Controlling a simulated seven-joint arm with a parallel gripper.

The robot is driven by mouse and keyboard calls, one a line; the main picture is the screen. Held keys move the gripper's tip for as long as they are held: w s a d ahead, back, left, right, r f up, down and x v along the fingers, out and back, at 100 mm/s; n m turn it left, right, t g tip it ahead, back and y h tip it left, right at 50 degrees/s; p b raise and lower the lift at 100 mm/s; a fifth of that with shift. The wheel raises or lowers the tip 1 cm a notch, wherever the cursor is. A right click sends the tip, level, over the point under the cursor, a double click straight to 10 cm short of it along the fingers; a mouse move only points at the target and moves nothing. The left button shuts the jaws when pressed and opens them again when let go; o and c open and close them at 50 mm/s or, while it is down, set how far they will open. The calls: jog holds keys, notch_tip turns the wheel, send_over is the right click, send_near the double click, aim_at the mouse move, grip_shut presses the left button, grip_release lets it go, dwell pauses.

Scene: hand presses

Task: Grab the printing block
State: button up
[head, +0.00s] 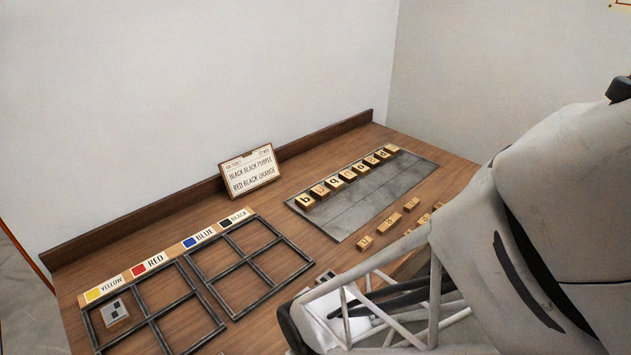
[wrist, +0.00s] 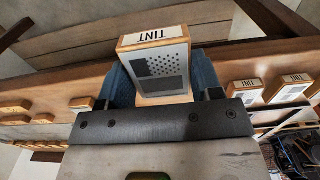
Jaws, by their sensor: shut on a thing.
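In the wrist view, a wooden printing block (wrist: 154,72) with a grey dotted face and a "TINT" label on its edge sits between my gripper's blue fingers (wrist: 160,82). My gripper is shut on it, one finger on each side. Whether the block touches the surface beyond cannot be told. In the head view my arm covers the lower right, and the fingers and held block cannot be made out there.
A similar block (head: 116,312) lies in the left frame grid (head: 160,316) under the colour labels. Letter blocks (head: 347,175) stand in a row on a grey plate (head: 362,208). Small blocks (head: 389,219) lie before it. A ticket sign (head: 249,171) stands behind.

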jog(key=shift+s+d, duration=0.35)
jog(key=shift+s, duration=0.15)
